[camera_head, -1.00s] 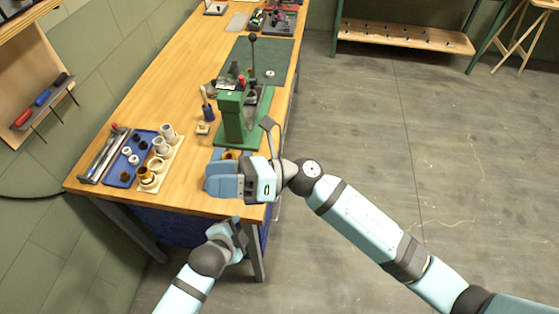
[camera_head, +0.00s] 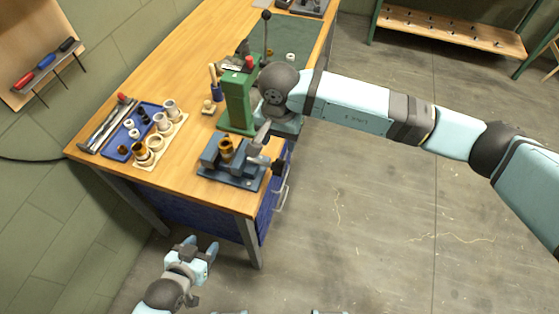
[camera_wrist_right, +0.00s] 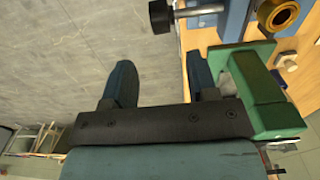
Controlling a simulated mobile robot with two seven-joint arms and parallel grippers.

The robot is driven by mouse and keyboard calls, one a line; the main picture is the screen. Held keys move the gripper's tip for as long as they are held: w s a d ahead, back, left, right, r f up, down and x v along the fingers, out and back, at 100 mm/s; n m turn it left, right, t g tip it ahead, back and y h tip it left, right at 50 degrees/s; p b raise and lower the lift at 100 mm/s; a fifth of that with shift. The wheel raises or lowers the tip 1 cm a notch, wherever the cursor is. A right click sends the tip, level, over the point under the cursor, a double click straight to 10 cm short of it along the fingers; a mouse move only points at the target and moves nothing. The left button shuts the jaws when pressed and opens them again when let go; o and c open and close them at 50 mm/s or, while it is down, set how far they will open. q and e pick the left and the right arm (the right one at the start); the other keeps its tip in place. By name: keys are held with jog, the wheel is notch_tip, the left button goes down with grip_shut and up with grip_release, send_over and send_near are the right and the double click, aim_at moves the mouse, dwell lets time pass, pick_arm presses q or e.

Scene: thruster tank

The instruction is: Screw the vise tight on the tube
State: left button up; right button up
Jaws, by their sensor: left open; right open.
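The blue-grey vise (camera_head: 222,172) stands at the near right corner of the bench. The brass-coloured tube (camera_head: 226,148) is upright in it; I cannot tell how tightly its jaws meet the tube. In the right wrist view, the tube's ring (camera_wrist_right: 278,12), the vise's blue body (camera_wrist_right: 234,22) and its screw with a dark knob (camera_wrist_right: 160,16) show at the top edge. My right gripper (camera_wrist_right: 160,72) is open and empty, its fingertips short of the screw and apart from it. My left gripper (camera_head: 203,250) is open and empty, low in front of the bench.
A blue tray (camera_head: 117,148) and a pale holder with rings (camera_head: 172,133) lie to the left.

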aim_at(279, 163)
notch_tip(279, 163, down, 11)
jog(key=shift+r+p, duration=0.15)
jog(key=shift+p, duration=0.75)
jog(key=c, duration=0.8)
